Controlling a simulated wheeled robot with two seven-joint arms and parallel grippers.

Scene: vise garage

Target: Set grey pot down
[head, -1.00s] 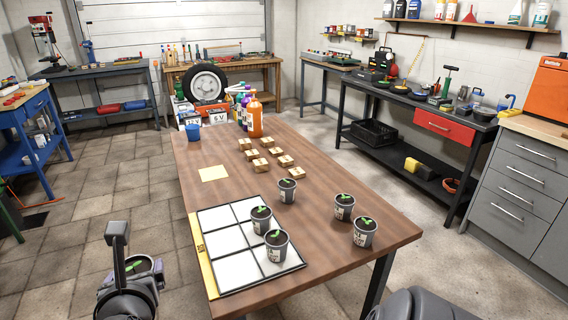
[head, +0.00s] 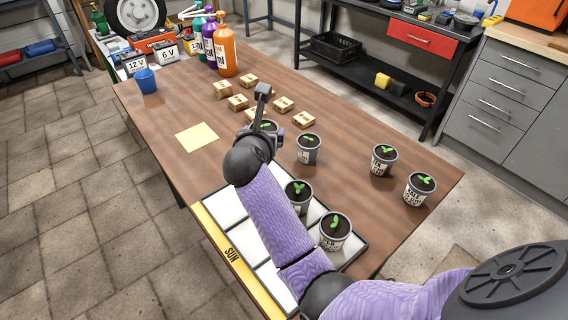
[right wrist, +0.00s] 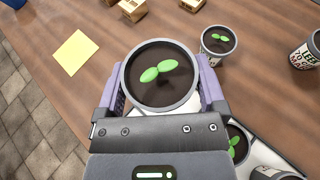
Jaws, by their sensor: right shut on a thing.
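My right gripper (head: 268,118) is shut on a grey pot with a dark soil top and a green seedling. The held pot (right wrist: 160,75) fills the middle of the right wrist view; in the head view my gripper and arm hide most of it. It is over the table near the far end of the white gridded tray (head: 222,207); I cannot tell its height. Two similar pots stand on the tray's right side, the farther one (head: 299,194) and the nearer one (head: 335,232). My left gripper is not in view.
Three more pots stand on the wooden table, one beyond the tray (head: 308,150) and two right of it (head: 384,159) (head: 419,189). Wooden blocks (head: 238,102), a yellow note (head: 197,137), a blue cup (head: 146,81) and bottles (head: 226,55) stand farther back. The tray's left cells look empty.

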